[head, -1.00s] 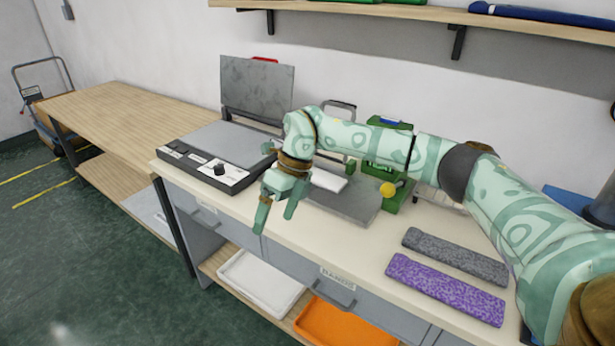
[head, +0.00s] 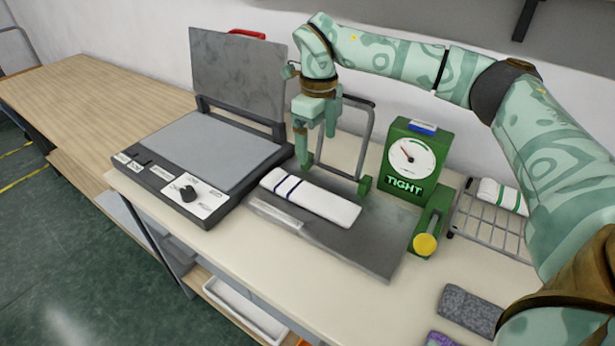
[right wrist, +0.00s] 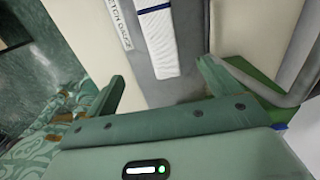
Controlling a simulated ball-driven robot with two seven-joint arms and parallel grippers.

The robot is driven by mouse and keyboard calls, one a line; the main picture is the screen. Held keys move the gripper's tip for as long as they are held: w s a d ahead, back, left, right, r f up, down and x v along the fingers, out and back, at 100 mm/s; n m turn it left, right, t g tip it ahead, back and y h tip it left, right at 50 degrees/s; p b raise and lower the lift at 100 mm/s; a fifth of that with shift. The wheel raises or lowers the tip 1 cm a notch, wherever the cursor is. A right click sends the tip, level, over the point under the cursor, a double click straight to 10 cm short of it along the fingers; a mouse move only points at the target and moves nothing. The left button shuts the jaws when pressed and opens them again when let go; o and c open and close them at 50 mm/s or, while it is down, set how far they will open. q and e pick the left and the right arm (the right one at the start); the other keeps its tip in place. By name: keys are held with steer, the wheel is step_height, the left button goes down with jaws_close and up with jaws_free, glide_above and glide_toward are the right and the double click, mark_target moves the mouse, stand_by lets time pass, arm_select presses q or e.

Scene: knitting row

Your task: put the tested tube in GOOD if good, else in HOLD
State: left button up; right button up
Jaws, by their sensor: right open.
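The white tube (head: 310,198) with dark blue stripes near its left end lies on the grey plate (head: 360,240) of the test gauge. The green gauge (head: 409,165) has a dial and a lit sign reading TIGHT. My right gripper (head: 316,150) is open and empty, pointing down above and behind the tube's striped left end, apart from it. In the right wrist view the tube (right wrist: 157,40) shows beyond the open fingers. No GOOD or HOLD label is readable. My left gripper is not in view.
A flat press (head: 215,150) with a raised lid stands left of the plate. A wire rack (head: 485,228) at the right holds a white, green-striped tube (head: 502,194). A grey knitted strip (head: 470,311) lies at front right. A white tray (head: 245,310) sits below the bench.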

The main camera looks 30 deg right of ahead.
steer(key=b, duration=0.3)
glide_above(315, 195)
step_height(315, 195, down, 10)
steer(key=shift+s+f, duration=0.1)
steer(key=shift+f, duration=0.05)
steer(key=shift+f+b, duration=0.35)
steer(key=shift+f, duration=0.4)
step_height(315, 195, down, 4)
steer(key=shift+f+b, duration=0.25)
steer(key=shift+b, duration=0.95)
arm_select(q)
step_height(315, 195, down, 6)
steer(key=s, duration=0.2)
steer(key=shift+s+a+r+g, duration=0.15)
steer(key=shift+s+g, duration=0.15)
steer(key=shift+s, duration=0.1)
arm_select(e)
steer(key=shift+r, duration=0.2)
steer(key=c, duration=1.1)
steer(key=shift+o, duration=0.2)
